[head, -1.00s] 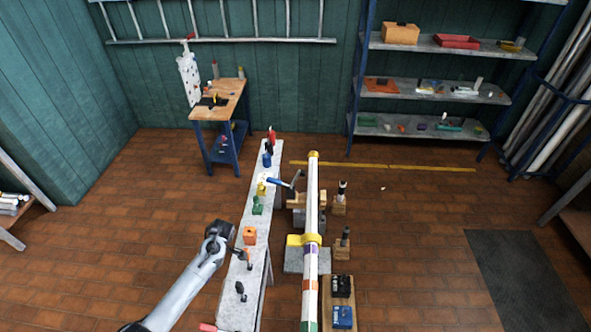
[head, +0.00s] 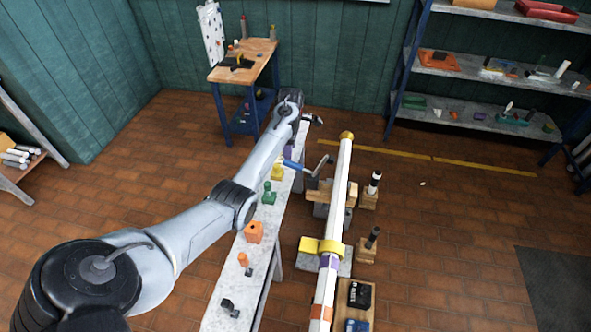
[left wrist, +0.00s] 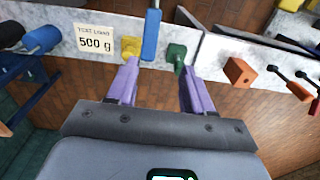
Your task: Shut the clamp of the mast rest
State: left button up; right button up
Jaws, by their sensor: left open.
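The white mast (head: 338,215) lies lengthwise across its supports. The mast rest (head: 320,190) is a wooden block under the far part of the mast. Its clamp has a dark plate (head: 317,172) that stands tilted up beside the mast, with a blue handle (head: 292,165) reaching left towards the bench. My left gripper (left wrist: 159,66) is open and empty, with its purple fingers pointing towards the blue handle (left wrist: 151,35). The handle lies ahead of the gap between them; I cannot tell the distance. In the head view my left arm reaches over the bench, beyond the handle. The right gripper is out of view.
A narrow grey bench (head: 235,285) carries a yellow block (head: 277,172), a green block (head: 269,195), an orange block (head: 254,232) and small tools. Wooden stands are right of the mast. Open floor lies further right.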

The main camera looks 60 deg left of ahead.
aim_at(293, 163)
pick_arm(q)
jog(key=shift+w+a+r, duration=0.15)
jog(key=shift+w+r, duration=0.1)
jog(key=shift+w, duration=0.3)
jog(key=f+b, duration=0.3)
jog(key=f, duration=0.7)
jog(key=shift+w, duration=0.2)
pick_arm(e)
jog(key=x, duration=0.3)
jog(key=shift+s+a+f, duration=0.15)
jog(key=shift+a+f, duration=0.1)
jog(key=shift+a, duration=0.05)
pick_arm(q)
jog(key=shift+c, duration=0.3)
grip_shut()
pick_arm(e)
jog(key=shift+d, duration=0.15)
